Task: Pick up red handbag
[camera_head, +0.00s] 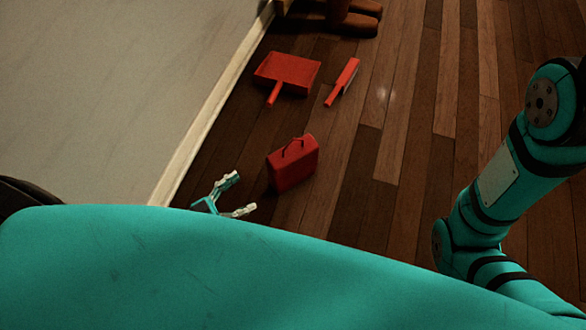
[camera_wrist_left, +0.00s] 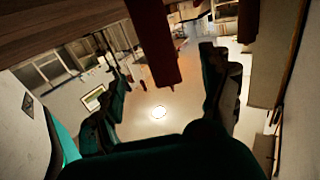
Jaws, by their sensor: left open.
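The red handbag (camera_head: 293,166) stands upright on the wooden floor in the head view, with its thin handle on top. My left gripper (camera_head: 240,195) is open and empty, low over the floor to the left of the handbag and apart from it. In the left wrist view, which is upside down, the handbag (camera_wrist_left: 152,45) hangs from the top edge as a dark red shape. It shows between the two fingers of the left gripper (camera_wrist_left: 165,75). My right arm shows at the right of the head view, but its gripper is out of the picture.
A red dustpan (camera_head: 287,74) and a red brush (camera_head: 342,83) lie on the floor behind the handbag. Brown boots (camera_head: 352,18) stand at the top edge. A pale wall with a white baseboard (camera_head: 205,125) runs along the left. Floor right of the handbag is clear.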

